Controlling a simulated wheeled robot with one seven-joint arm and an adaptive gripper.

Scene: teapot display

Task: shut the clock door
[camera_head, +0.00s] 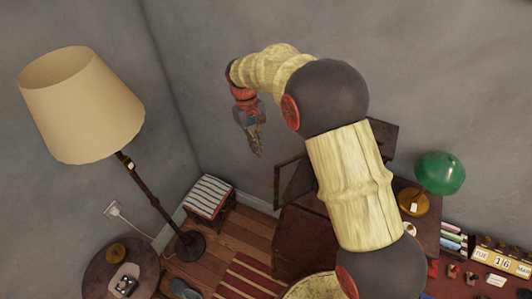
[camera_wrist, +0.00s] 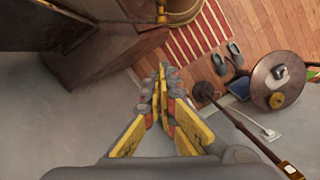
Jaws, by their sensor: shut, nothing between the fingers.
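The clock door (camera_head: 291,180) is a dark framed panel standing out to the left of a dark wooden case behind my arm. It appears open, at an angle to the case. My arm hides most of the clock itself. My gripper (camera_head: 257,148) is shut and empty. It hangs in the air near the back wall, above and to the left of the door, apart from it in the picture. In the wrist view, the shut fingers (camera_wrist: 164,78) point over the floor. A dark panel edge, perhaps the door, shows at the upper left there.
A floor lamp (camera_head: 80,105) stands at left, beside a round table (camera_head: 95,275). A striped stool (camera_head: 208,197) is in the corner. A green lamp (camera_head: 440,172) stands right of my arm. The wrist view shows slippers (camera_wrist: 228,68) on wooden floor.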

